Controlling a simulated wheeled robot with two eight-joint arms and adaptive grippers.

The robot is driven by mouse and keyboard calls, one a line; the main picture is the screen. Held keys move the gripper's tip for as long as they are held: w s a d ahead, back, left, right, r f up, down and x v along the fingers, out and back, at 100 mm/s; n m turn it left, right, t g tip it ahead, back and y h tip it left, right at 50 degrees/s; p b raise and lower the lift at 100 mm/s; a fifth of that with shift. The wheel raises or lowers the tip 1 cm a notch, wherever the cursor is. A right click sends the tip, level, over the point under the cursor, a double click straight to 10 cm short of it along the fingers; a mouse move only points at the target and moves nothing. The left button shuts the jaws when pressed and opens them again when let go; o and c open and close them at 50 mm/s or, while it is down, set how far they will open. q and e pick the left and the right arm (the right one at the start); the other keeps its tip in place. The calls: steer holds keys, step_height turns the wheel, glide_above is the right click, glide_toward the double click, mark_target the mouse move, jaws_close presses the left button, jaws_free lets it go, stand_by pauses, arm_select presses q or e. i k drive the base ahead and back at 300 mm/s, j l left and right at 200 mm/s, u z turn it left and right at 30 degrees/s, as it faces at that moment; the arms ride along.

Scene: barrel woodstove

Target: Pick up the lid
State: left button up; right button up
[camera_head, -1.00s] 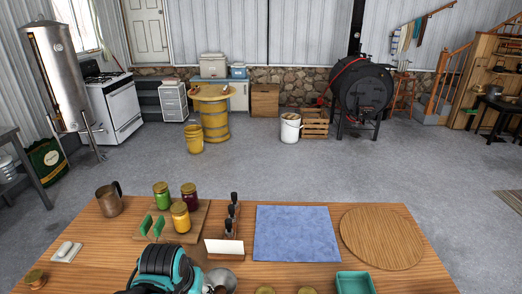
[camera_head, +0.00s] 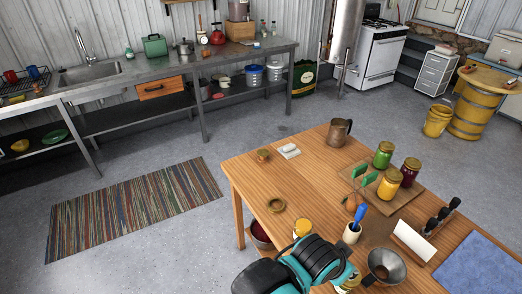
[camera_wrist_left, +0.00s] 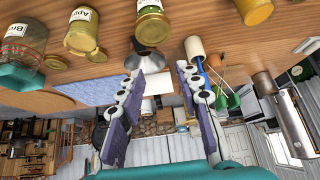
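A loose round golden-brown lid (camera_head: 276,204) lies flat near the left edge of the wooden table (camera_head: 240,182) in the head view. A smaller round brown item (camera_head: 263,155) lies behind it; I cannot tell whether it is a lid too. A jar with a yellow top (camera_head: 302,228) stands just right of the loose lid, beside my left arm. My left gripper (camera_wrist_left: 168,68) shows in the wrist view with its two fingers apart and nothing between them. In the head view my teal arm hides its fingertips. My right gripper is not in view.
A metal funnel (camera_head: 386,266), a blue-handled tool in a cup (camera_head: 353,230), and lidded jars (camera_head: 384,154) on a board stand right of my arm. A copper mug (camera_head: 339,131) stands at the back. The table around the loose lid is mostly clear.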

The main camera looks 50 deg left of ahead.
mark_target(263, 152)
steer(key=u, duration=1.75)
steer(key=i+j+z, duration=0.15)
steer(key=z, duration=0.35)
steer(key=i+j+z, duration=0.15)
steer(key=z, duration=0.35)
steer(key=i+j+z, duration=0.15)
steer(key=j, duration=0.4)
steer(key=i+j+z, duration=0.15)
steer(key=j, duration=0.4)
steer(key=i+j+z, duration=0.1)
steer(key=j, duration=0.45)
steer(key=i+j+z, duration=0.15)
steer(key=j, duration=0.95)
